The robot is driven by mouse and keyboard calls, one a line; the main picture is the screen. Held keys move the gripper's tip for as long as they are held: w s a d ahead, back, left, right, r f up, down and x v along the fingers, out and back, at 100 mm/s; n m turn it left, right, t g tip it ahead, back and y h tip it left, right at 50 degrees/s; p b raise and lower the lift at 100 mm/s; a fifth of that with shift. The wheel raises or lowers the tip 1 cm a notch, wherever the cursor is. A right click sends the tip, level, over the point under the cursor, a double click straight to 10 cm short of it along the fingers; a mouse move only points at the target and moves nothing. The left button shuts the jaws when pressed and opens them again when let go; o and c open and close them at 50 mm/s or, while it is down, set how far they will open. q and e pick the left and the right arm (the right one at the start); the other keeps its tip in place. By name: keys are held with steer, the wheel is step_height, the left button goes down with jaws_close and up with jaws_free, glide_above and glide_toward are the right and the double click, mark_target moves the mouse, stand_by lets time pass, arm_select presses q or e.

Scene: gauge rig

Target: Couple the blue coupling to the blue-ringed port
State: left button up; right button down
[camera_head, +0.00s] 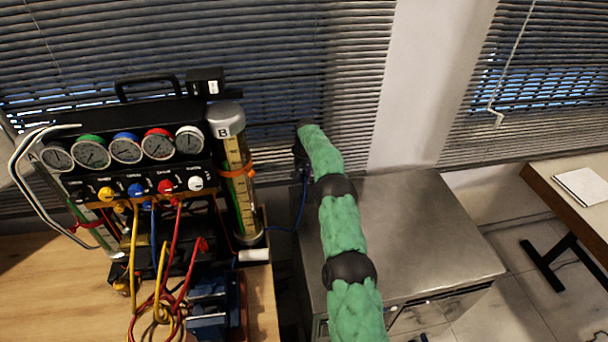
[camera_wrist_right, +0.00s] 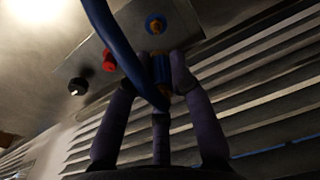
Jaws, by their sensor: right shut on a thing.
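My right gripper (camera_wrist_right: 160,60) is shut on the blue coupling (camera_wrist_right: 161,74), which has brass-coloured ends. The blue-ringed port (camera_wrist_right: 155,24), with a brass centre, is on a grey panel just past the coupling's tip. In the picture a small gap shows between them; the depth of it is hard to tell. A blue hose (camera_wrist_right: 113,38) curves in front of the left finger and down to the coupling. In the head view my right gripper (camera_head: 302,160) is small and dark beyond the green arm, and the coupling and port cannot be made out. My left gripper is not in view.
A red knob (camera_wrist_right: 109,61) and a black knob (camera_wrist_right: 77,86) sit left of the port. The gauge rig (camera_head: 130,180), with tangled coloured hoses, stands on a wooden table (camera_head: 30,290). A metal cabinet (camera_head: 420,225) is under my right arm. Blinds (camera_head: 300,60) hang close behind.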

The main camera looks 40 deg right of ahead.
steer(key=shift+f+b, duration=1.1)
steer(key=shift+f, duration=1.25)
steer(key=shift+b, duration=0.35)
steer(key=shift+s+a+f+b, duration=0.1)
steer(key=shift+f+b, duration=0.95)
steer(key=shift+f, duration=0.45)
stand_by(0.6)
stand_by(0.5)
steer(key=c, duration=0.7)
jaws_free()
steer(key=shift+r, duration=0.15)
